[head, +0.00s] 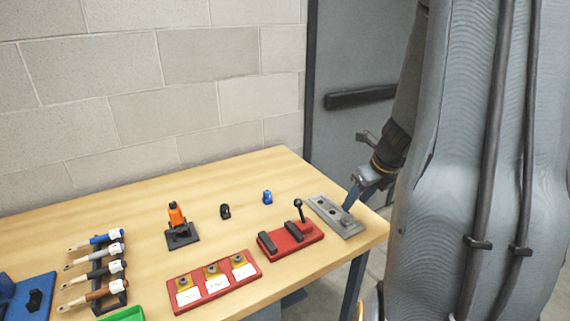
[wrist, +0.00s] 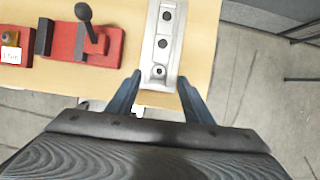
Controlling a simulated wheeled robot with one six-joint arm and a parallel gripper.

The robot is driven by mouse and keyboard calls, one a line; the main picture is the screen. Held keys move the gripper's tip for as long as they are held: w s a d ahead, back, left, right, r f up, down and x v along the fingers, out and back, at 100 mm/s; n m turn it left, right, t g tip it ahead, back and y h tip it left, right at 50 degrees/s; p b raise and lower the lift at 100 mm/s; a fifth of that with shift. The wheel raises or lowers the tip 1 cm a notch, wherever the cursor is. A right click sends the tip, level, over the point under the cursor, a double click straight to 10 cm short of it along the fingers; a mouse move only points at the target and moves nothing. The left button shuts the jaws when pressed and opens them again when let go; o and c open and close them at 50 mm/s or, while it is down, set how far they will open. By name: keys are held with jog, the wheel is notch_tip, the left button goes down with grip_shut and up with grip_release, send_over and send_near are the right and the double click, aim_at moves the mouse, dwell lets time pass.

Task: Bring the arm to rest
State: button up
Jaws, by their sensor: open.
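My gripper (wrist: 160,92) is open and empty in the wrist view, its two blue-grey fingers on either side of the near end of a grey metal plate with round holes (wrist: 163,45). I cannot tell its height above the plate. In the head view my gripper (head: 352,197) is at the table's right end, over the same plate (head: 325,208). My arm comes down from the upper right and hides part of that side.
The wooden table (head: 140,211) also carries a red block with a black lever (head: 290,240), a red tray (head: 214,283), an orange tool on a stand (head: 176,216), small black (head: 225,211) and blue (head: 267,197) parts, and a brush rack (head: 108,270). A block wall stands behind.

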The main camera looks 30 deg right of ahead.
jog(key=s+a+r+n+g, duration=0.1)
jog(key=s+a+n, duration=0.2)
jog(key=a+n, duration=1.1)
jog(key=s+a+r+n+g, duration=0.1)
jog(key=s+a+n+g, duration=0.1)
jog(key=a+n, duration=1.2)
jog(key=s+n, duration=0.1)
jog(key=n, duration=0.6)
jog(key=shift+s+a, duration=0.2)
jog(key=shift+a, duration=0.2)
